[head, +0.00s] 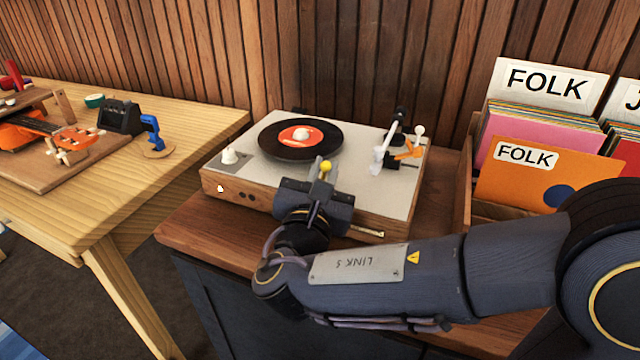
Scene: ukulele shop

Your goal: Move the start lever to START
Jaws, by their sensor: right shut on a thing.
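A record player (235,188) with a pale top and wooden sides stands on a brown cabinet. A black record with an orange label (297,134) lies on its platter. My right gripper (322,180) is at the player's front edge, shut on the start lever, whose yellow knob (325,166) shows at the fingertips. The lever's lower part and any START marking are hidden by my gripper. A pale tonearm (383,152) with an orange part is at the right of the deck, apart from the record. My left gripper is out of view.
A white knob (230,156) is at the deck's left corner. A crate of records with FOLK dividers (545,82) stands close on the right. On the left, a wooden workbench (195,125) holds an orange ukulele (30,132) and a blue tool (151,132). A slatted wall is behind.

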